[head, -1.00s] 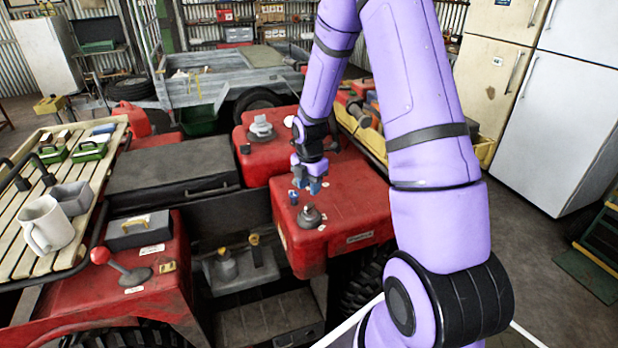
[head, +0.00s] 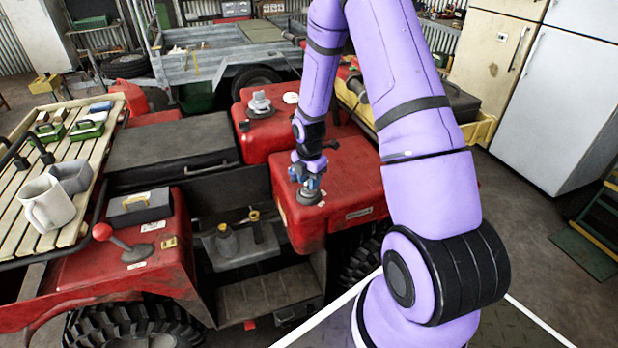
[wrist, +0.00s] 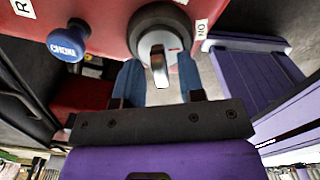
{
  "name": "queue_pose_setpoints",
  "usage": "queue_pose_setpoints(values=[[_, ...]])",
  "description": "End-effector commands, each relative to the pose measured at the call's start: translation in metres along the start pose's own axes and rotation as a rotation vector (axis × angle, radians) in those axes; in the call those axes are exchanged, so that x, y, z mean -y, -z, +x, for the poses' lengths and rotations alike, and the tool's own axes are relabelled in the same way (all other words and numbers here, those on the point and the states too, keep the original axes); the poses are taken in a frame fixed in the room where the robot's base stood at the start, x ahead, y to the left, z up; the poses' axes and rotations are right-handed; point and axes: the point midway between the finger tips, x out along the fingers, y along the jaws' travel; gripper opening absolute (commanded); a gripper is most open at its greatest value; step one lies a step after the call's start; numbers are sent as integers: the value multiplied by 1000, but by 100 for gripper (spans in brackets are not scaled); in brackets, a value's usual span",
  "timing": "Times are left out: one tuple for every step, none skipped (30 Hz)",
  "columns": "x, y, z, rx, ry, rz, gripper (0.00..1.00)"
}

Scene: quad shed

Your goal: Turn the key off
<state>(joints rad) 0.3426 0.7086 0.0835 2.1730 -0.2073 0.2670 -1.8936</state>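The key switch (wrist: 160,22) is a dark round collar with a grey metal key (wrist: 158,66) on the red panel. In the wrist view the key points down toward my gripper, and a small red mark shows on the dial to its right. My gripper (wrist: 160,84) has its two blue fingers apart, one on each side of the key's end. A gap seems to show on both sides; contact is unclear. In the head view my gripper (head: 307,184) is right over the switch base (head: 308,198) on the red body, hiding the key.
A blue choke knob (wrist: 67,44) stands close to the left of the switch in the wrist view. A white label (wrist: 200,28) sits to its right. In the head view a red-knobbed lever (head: 103,232) and a slatted rack (head: 60,215) with a mug are at left.

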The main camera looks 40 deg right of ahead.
Motion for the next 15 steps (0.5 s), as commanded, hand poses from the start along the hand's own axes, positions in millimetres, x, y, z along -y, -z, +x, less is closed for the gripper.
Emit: queue_pose_setpoints(values=[[0,0,0,0,0,0,36],[0,0,0,0,0,0,36],[0,0,0,0,0,0,36],[0,0,0,0,0,0,36],[0,0,0,0,0,0,32],[0,0,0,0,0,0,22],[0,0,0,0,0,0,16],[0,0,0,0,0,0,9],[0,0,0,0,0,0,0],[0,0,0,0,0,0,0],[0,0,0,0,0,0,0],[0,0,0,0,0,0,0],[0,0,0,0,0,-1,0],[0,0,0,0,0,-8,0],[0,0,0,0,0,-27,0]])
